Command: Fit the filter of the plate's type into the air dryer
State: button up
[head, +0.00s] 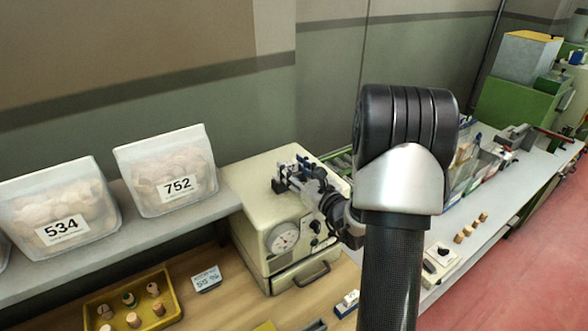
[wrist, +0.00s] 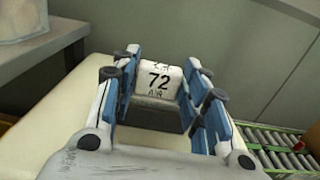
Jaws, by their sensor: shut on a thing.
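My gripper (wrist: 161,72) is shut on a small block, which I take to be a filter (wrist: 158,102). Its light upper face is marked "72", with small, unclear print above and below. Its lower part is dark grey. In the head view my gripper (head: 287,178) is over the top of a cream box-shaped machine (head: 262,207) with a round dial, knobs and a dark handle, likely the air dryer. The held block cannot be made out there. The machine's pale top also fills much of the wrist view (wrist: 55,118). I cannot make out a type plate or filter opening.
Clear bags of corks marked "534" (head: 62,228) and "752" (head: 180,185) stand on a grey shelf left of the machine. A yellow tray (head: 108,297) of stoppers and a "55 %" card (head: 206,279) are below. A green roller conveyor (wrist: 280,150) lies right of the machine.

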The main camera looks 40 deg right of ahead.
jog(key=shift+f, duration=0.35)
jog(key=o, duration=1.1)
jog(key=s, duration=1.2)
jog(key=shift+a, duration=0.35)
